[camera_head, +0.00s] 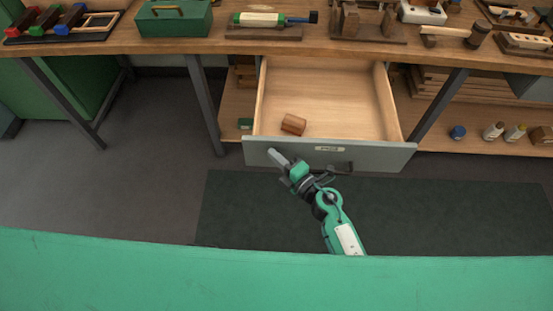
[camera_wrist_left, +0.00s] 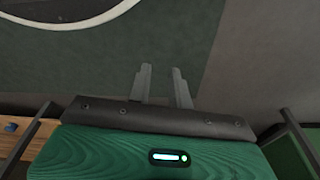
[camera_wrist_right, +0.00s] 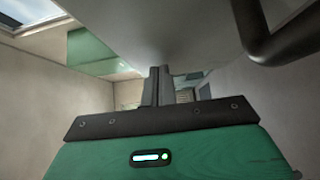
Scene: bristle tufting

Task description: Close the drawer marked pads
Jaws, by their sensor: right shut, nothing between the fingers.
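The drawer (camera_head: 330,90) stands pulled out below the workbench, its light wooden inside showing. Its grey front (camera_head: 385,157) carries a small pale label (camera_head: 330,149), too small to read surely, and a dark handle (camera_head: 342,167). A brown wooden block (camera_head: 293,124) lies inside near the front left. My right gripper (camera_head: 273,152) is shut and empty at the left part of the drawer front; I cannot tell if it touches. In the right wrist view its fingers (camera_wrist_right: 158,86) are together, near a dark bar-like handle (camera_wrist_right: 290,35). My left gripper (camera_wrist_left: 160,82) shows only in its wrist view, open and empty.
Bench legs (camera_head: 203,105) stand on both sides of the drawer. A lower shelf (camera_head: 480,140) holds bottles. A dark mat (camera_head: 450,215) covers clear floor in front.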

